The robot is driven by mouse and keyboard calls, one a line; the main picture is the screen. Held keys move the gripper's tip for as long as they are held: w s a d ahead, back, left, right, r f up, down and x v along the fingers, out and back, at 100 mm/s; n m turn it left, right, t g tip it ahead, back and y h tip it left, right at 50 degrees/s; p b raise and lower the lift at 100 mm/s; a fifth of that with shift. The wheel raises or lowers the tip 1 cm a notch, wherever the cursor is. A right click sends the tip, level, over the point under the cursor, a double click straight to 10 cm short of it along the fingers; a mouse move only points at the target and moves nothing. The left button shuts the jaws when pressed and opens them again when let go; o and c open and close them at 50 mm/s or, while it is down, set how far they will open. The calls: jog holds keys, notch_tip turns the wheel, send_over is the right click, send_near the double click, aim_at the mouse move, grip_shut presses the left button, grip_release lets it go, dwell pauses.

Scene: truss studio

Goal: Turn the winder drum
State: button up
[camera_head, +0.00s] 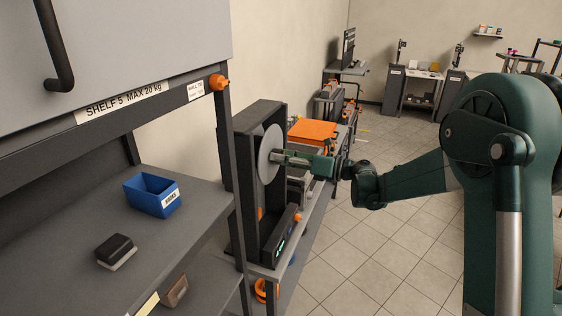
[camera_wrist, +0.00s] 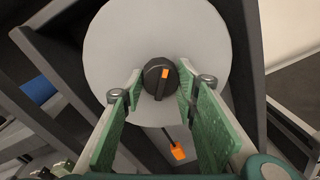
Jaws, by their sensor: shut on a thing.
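The winder drum shows a round light-grey disc (camera_head: 267,152) facing the aisle, mounted in a dark upright frame (camera_head: 240,190). In the wrist view the disc (camera_wrist: 112,45) fills the upper middle. At its centre is a black knob (camera_wrist: 152,88) with an orange mark near its upper right. My gripper (camera_head: 279,157) reaches in from the right to the disc's centre. In the wrist view my gripper (camera_wrist: 160,78) has its green fingers on both sides of the knob, shut on it. The knob is hidden by the gripper in the head view.
A grey shelf rack (camera_head: 70,215) stands at left with a blue bin (camera_head: 153,195) and a dark block (camera_head: 115,250). An orange box (camera_head: 313,131) lies on the bench behind the drum. A dark unit (camera_head: 281,235) stands below it. The tiled floor at right is open.

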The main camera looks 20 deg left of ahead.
jog(key=shift+m, duration=0.8)
jog(key=o, duration=1.2)
jog(key=shift+d, duration=0.1)
jog(key=d, duration=1.1)
jog(key=shift+s+d+r, duration=0.3)
jog(key=shift+d, duration=0.1)
